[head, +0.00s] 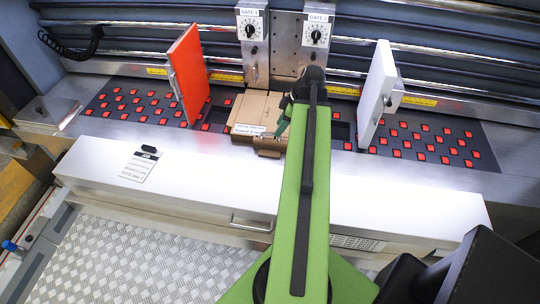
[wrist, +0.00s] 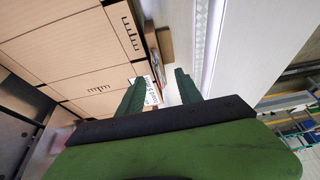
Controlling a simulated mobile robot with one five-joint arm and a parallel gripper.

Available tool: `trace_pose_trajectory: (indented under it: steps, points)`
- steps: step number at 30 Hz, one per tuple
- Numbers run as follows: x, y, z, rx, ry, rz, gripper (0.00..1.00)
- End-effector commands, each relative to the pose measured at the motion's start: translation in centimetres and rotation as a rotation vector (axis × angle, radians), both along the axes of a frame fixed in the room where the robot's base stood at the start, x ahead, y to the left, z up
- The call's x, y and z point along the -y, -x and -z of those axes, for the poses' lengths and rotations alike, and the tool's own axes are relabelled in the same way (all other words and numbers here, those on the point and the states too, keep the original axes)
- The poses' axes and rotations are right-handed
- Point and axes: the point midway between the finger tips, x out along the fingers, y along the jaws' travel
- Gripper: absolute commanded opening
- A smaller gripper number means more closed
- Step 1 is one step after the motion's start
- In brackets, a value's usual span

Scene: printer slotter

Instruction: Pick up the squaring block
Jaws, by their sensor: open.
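My gripper (head: 283,122) is above the right front edge of a cardboard stack (head: 257,107), with much of it hidden behind my green arm. In the wrist view my gripper (wrist: 160,77) is open, its two green fingers apart with nothing held between them. A small tan block (head: 268,147), which looks like the squaring block, sits at the front edge of the stack, just below and left of the gripper. A white printed label (head: 248,129) lies along the stack's front. Part of a label also shows between the fingers in the wrist view.
An orange-red plate (head: 188,72) stands left of the stack and a white plate (head: 376,92) stands right. Two gate units with dials (head: 252,30) rise behind. Dark beds with red squares flank the stack. A long white cover (head: 200,185) runs along the front.

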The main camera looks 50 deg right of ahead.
Motion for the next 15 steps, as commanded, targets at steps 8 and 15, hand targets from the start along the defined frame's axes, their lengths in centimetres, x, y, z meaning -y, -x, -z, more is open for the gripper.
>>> trace_pose_trajectory:
  steps: [8,15]
  points:
    - [-0.4,-0.8,2.5,0.0,0.0,0.002,0.42]
    - [-0.7,-1.6,5.5,0.0,0.0,0.002,0.42]
